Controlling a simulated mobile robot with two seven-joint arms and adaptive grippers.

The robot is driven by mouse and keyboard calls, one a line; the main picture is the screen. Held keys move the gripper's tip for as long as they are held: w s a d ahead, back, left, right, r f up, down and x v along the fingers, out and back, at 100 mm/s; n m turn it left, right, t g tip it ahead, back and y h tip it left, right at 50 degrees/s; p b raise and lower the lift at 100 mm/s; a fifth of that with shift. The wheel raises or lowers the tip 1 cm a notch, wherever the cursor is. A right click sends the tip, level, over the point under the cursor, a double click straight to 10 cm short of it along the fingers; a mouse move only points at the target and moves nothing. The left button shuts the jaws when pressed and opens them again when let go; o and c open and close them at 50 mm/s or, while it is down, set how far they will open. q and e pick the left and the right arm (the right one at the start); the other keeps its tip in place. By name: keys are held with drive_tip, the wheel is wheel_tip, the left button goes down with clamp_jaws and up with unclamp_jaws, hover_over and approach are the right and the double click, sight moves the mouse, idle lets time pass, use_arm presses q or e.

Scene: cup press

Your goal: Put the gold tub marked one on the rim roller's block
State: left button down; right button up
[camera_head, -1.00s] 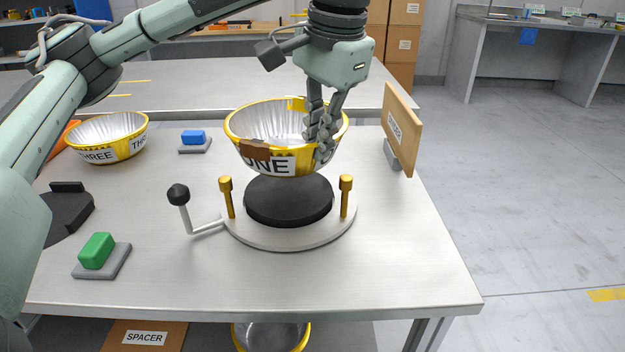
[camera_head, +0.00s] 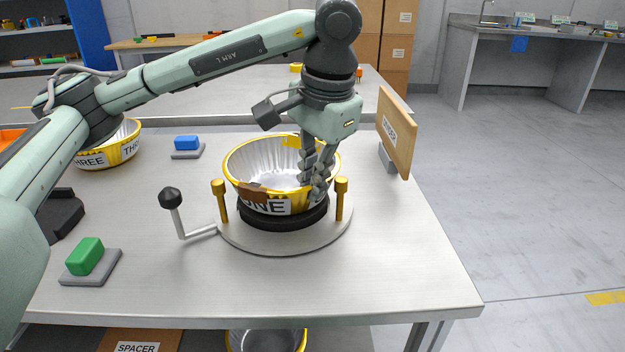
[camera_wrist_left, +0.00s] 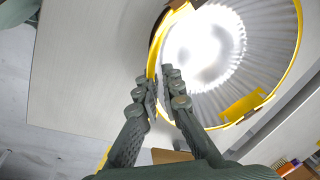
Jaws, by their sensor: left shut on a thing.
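The gold tub marked one (camera_head: 283,204) is a fluted silver bowl with a yellow rim and an ONE label. It is at the rim roller's black round block (camera_head: 285,222), low over it or resting on it; I cannot tell if they touch. The block stands on a round pale base (camera_head: 240,238) with two gold posts and a crank with a black knob (camera_head: 171,198). My left gripper (camera_head: 317,190) is shut on the tub's right wall, one finger inside. In the left wrist view, the fingers (camera_wrist_left: 167,100) pinch the yellow rim (camera_wrist_left: 154,60). My right gripper is not in view.
A tub marked three (camera_head: 108,153) stands at the back left. A blue button (camera_head: 187,142) and a green button (camera_head: 85,256) sit on the left side. An upright spacer board (camera_head: 396,132) stands at the right edge. The table front is clear.

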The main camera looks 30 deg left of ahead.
use_arm(q)
drive_tip(key=c, duration=1.7)
unclamp_jaws()
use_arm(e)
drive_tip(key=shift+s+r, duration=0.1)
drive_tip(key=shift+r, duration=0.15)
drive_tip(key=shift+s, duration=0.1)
use_arm(q)
drive_tip(key=shift+r+p, duration=0.25)
drive_tip(key=shift+p, duration=0.05)
drive_tip(key=p+v, duration=0.2)
drive_tip(key=v, duration=0.9)
drive_tip(key=shift+r, duration=0.35)
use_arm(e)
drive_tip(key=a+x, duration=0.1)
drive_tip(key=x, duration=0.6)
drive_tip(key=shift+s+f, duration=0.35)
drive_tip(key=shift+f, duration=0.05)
use_arm(q)
drive_tip(key=shift+d, duration=0.15)
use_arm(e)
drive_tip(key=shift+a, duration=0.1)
